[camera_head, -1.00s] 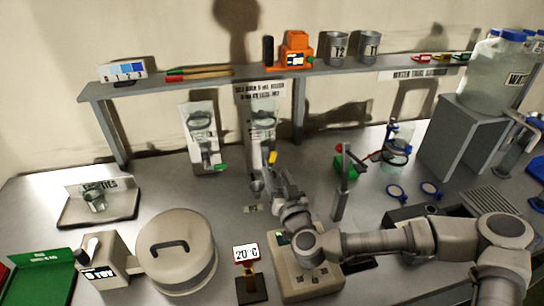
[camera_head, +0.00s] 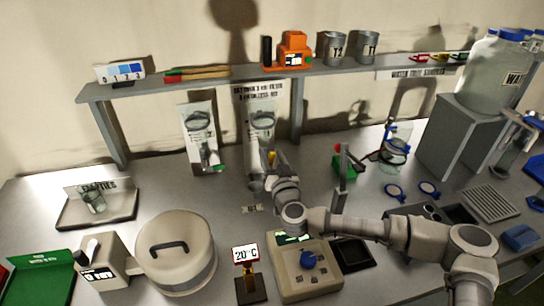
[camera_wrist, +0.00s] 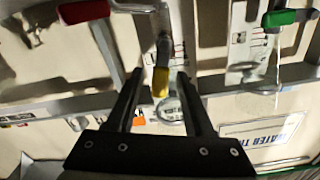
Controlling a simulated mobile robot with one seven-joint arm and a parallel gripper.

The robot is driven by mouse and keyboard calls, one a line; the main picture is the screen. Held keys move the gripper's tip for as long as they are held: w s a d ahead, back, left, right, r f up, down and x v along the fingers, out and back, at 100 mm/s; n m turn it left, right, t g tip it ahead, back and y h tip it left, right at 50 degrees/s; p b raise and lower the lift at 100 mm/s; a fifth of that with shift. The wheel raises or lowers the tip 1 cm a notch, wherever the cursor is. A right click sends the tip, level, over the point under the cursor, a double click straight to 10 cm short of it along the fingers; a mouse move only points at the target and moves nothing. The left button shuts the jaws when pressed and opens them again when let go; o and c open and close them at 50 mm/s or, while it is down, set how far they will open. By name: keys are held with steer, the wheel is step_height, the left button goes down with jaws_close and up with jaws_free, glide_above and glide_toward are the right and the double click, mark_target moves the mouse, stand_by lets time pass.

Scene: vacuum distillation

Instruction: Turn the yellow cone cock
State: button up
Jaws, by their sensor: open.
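The yellow cone cock (camera_head: 271,156) sits at the glassware in front of the middle backboard, partly hidden by my arm in the head view. In the wrist view its yellow handle (camera_wrist: 160,82) lies between my two fingers, near their tips. My gripper (camera_wrist: 160,85) is open, with a dark finger on each side of the handle and a visible gap to each. I cannot tell how deep the handle is between them. In the head view my gripper is small and overlaps the glassware, so its fingertips are not clear.
A green handle (camera_wrist: 278,18) and a red handle (camera_wrist: 84,12) flank the cock in the wrist view. A shelf (camera_head: 215,78) runs behind. A round lidded pot (camera_head: 176,270) stands to the left.

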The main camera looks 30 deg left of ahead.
jaws_close()
steer(key=shift+w+d+m+b, duration=0.1)
steer(key=shift+m+b, duration=0.2)
stand_by(0.3)
steer(key=m+b, duration=0.2)
steer(key=w+d+f+m+b, duration=0.1)
steer(key=m+b, duration=0.1)
steer(key=f+m+b, duration=0.1)
steer(key=m+b, duration=0.1)
steer(key=m, duration=0.1)
steer(key=shift+w+d, duration=0.25)
steer(key=shift+d, duration=0.15)
steer(key=m+b, duration=0.1)
steer(key=f+m+b, duration=0.1)
steer(key=m, duration=0.1)
steer(key=m+b, duration=0.1)
steer(key=shift+w+d+f, duration=0.2)
steer(key=shift+d+f, duration=0.05)
steer(key=shift+f+m+b, duration=0.2)
steer(key=shift+m+b, duration=0.4)
steer(key=shift+m, duration=0.25)
steer(key=shift+f+m+b, duration=0.2)
steer(key=shift+m+b, duration=0.35)
steer(key=shift+m, duration=0.3)
